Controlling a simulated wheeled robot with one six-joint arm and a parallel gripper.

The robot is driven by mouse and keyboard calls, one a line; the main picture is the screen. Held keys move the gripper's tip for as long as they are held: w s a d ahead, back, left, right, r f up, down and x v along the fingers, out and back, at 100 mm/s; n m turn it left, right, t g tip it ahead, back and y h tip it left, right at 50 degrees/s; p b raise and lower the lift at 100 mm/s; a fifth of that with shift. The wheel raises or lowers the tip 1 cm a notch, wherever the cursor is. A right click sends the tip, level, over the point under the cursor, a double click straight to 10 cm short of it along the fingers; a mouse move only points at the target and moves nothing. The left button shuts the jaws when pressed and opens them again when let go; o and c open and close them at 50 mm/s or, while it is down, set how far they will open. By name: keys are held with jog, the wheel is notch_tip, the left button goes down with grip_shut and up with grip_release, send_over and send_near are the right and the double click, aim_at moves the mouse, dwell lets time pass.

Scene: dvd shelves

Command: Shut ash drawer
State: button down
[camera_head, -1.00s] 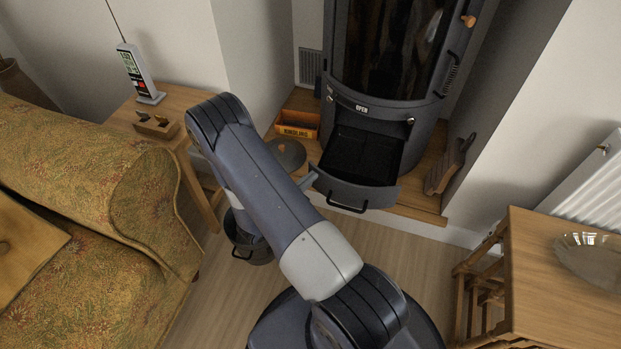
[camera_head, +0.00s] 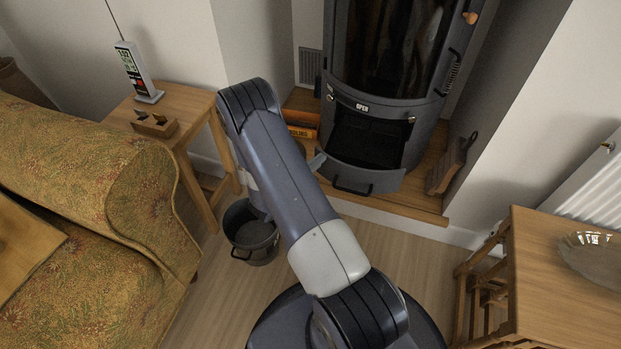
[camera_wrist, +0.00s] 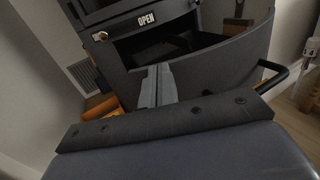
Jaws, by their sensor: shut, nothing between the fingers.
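The ash drawer (camera_head: 365,178) is the dark curved-front drawer low in the stove, with a black bar handle (camera_head: 352,190). It stands partly out, and its open top shows behind the front. In the wrist view the drawer front (camera_wrist: 225,62) fills the right half, with the handle (camera_wrist: 272,76) at right. My gripper (camera_wrist: 157,84) is shut and empty, its fingertips at the left part of the drawer front. The head view shows the gripper (camera_head: 317,161) at the front's left end; my arm hides part of it. I cannot tell exactly where the tips touch.
The stove (camera_head: 385,60) stands on a wooden-edged hearth (camera_head: 420,212). A kindling box (camera_head: 300,131) is left of it, and a brown gloved or board-like item (camera_head: 452,165) leans at right. A black bucket (camera_head: 250,232) stands on the floor. A wooden table (camera_head: 560,280) is at right.

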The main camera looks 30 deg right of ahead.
jog(key=w+d+b, duration=0.2)
jog(key=w+d, duration=0.1)
jog(key=d, duration=0.1)
jog(key=w+d+b, duration=0.2)
jog(key=w+d, duration=0.2)
jog(key=w+d+b, duration=0.1)
jog(key=w+d, duration=0.3)
jog(key=d, duration=0.1)
jog(key=shift+d+f+b, duration=0.1)
jog(key=shift+f+b, duration=0.05)
jog(key=shift+b, duration=0.25)
jog(key=shift+w+d, duration=0.6)
jog(key=shift+a, duration=0.1)
